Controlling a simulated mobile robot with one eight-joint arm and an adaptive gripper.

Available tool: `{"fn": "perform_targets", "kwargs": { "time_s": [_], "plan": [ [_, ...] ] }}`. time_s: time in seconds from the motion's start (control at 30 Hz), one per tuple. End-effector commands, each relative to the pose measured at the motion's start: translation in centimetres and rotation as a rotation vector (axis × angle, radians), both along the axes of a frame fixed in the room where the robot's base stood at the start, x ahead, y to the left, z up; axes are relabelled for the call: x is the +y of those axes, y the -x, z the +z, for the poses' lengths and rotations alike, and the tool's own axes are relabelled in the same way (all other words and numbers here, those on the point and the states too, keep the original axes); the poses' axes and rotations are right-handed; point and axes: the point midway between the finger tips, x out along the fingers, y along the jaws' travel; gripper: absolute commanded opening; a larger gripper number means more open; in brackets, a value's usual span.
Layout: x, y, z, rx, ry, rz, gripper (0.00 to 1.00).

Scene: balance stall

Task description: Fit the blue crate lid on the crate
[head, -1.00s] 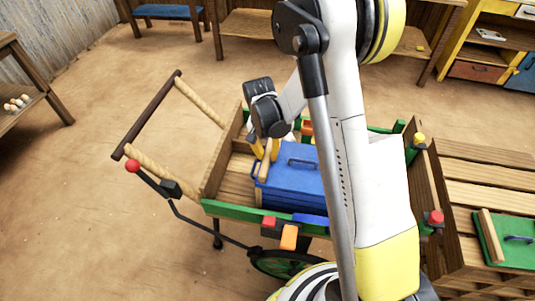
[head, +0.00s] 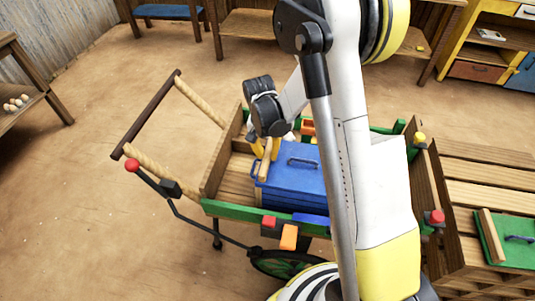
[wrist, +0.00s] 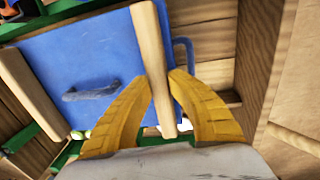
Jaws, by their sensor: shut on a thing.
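The blue crate lid (head: 300,176) is a flat blue panel with a handle and pale wooden battens along two opposite edges. It lies over the blue crate (head: 293,199) in the green-edged cart. In the wrist view the lid (wrist: 90,60) fills the upper left, and the crate's side handle (wrist: 187,55) shows beyond one batten. My gripper (head: 266,156) has yellow fingers. In the wrist view it (wrist: 167,80) is shut on that batten of the lid, one finger on each side. My arm hides the right part of lid and crate, so I cannot tell whether the lid sits flush all round.
The cart's wooden side wall (head: 222,150) and green front rail (head: 240,211) stand close around the crate. A slatted wooden stand with a green lid (head: 512,241) is at the right. Open dirt floor (head: 80,190) lies to the left.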

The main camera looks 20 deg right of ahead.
Motion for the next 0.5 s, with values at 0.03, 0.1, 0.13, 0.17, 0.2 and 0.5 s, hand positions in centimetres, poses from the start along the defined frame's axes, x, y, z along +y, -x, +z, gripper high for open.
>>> {"fn": "perform_targets", "kwargs": {
  "time_s": [0.03, 0.1, 0.13, 0.17, 0.2, 0.5],
  "plan": [
    [-0.01, 0.00, 0.02, 0.000, 0.000, 0.000, 0.00],
    [-0.01, 0.00, 0.02, 0.000, 0.000, 0.000, 0.35],
    [-0.01, 0.00, 0.02, 0.000, 0.000, 0.000, 0.43],
    [-0.01, 0.00, 0.02, 0.000, 0.000, 0.000, 0.43],
    [-0.01, 0.00, 0.02, 0.000, 0.000, 0.000, 0.43],
    [0.04, -0.03, 0.51, 0.000, 0.000, 0.000, 0.43]
  ]
}}
